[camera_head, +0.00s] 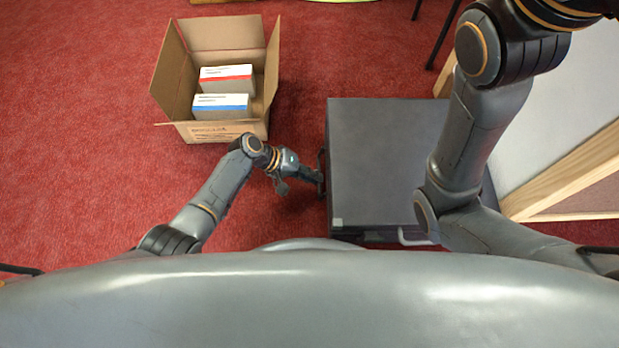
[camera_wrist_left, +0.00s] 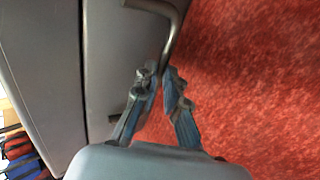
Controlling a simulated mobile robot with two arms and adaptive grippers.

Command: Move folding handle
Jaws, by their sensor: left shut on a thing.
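A large dark grey case (camera_head: 385,150) lies on the red carpet in the middle of the head view. A folding handle sits on its left side, mostly hidden by my gripper there. In the left wrist view the handle (camera_wrist_left: 174,30) is a bent grey metal bar standing out from the grey case side (camera_wrist_left: 115,50). My left gripper (camera_head: 316,177) is at the case's left side. In the left wrist view its fingers (camera_wrist_left: 160,76) are shut on the end of the bar. My right arm crosses the right of the head view; its gripper is out of frame.
An open cardboard box (camera_head: 225,128) with two white boxes in it stands at the upper left. A second, light handle (camera_head: 412,238) is at the case's near side. A wood-edged panel (camera_head: 575,165) stands at the right.

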